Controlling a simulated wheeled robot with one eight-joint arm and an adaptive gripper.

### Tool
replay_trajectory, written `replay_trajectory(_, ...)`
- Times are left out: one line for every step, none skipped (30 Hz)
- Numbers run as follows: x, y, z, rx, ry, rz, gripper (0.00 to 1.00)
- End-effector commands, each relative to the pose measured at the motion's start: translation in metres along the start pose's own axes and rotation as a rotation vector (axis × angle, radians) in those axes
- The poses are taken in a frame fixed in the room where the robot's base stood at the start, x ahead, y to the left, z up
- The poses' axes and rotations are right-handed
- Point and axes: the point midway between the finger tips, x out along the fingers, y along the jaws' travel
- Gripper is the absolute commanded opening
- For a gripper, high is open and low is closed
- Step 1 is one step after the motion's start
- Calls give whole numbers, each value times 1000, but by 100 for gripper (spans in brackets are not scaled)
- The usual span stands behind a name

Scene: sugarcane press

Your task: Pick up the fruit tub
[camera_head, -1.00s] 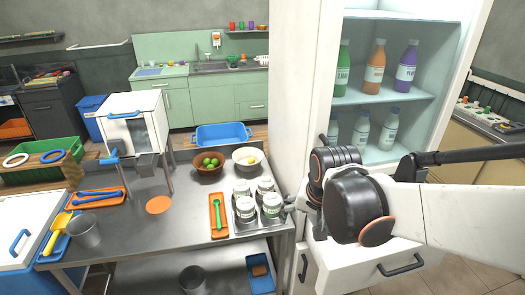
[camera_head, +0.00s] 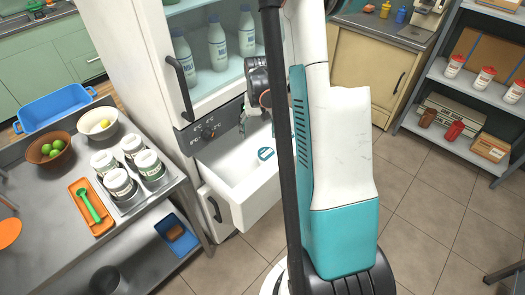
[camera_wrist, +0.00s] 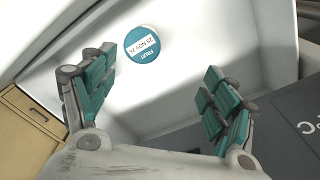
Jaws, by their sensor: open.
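The fruit tub (camera_wrist: 142,43) is a small round tub seen from above. Its teal lid has a white label reading FRUIT with a date. It stands inside the open white drawer (camera_head: 232,203), and its teal lid also shows in the head view (camera_head: 265,153). My gripper (camera_wrist: 162,65) is open above the drawer, with its teal-padded fingers spread wide. In the wrist view the tub lies between the fingers and toward the picture's top, nearer the left finger. Nothing is held. In the head view my arm hides part of the drawer.
The fridge's glass door (camera_head: 220,50) with bottles behind it rises above the drawer. A steel table (camera_head: 45,190) with several jars and bowls stands at left. A shelf rack (camera_head: 450,90) is at right.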

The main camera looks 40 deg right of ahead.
Motion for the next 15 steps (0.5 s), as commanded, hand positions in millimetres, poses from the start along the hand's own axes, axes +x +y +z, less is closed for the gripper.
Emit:
replay_trajectory(14, 9, -5, 6, -11, 2, 79)
replay_trajectory(19, 12, -7, 6, -17, 3, 79)
replay_trajectory(24, 16, -9, 5, -22, 4, 79)
replay_trajectory(27, 19, -10, 5, -25, 4, 79)
replay_trajectory(30, 21, -11, 6, -27, 5, 79)
replay_trajectory(34, 22, -11, 6, -30, 5, 79)
replay_trajectory(37, 23, -12, 6, -31, 5, 79)
replay_trajectory(41, 23, -12, 6, -32, 5, 79)
replay_trajectory(47, 24, -12, 5, -32, 5, 79)
replay_trajectory(52, 24, -11, 5, -32, 5, 79)
replay_trajectory(58, 24, -11, 5, -32, 5, 79)
replay_trajectory(66, 23, -11, 5, -32, 5, 79)
replay_trajectory(72, 23, -11, 5, -32, 5, 79)
replay_trajectory(78, 23, -11, 5, -32, 5, 79)
replay_trajectory(86, 23, -10, 5, -32, 5, 79)
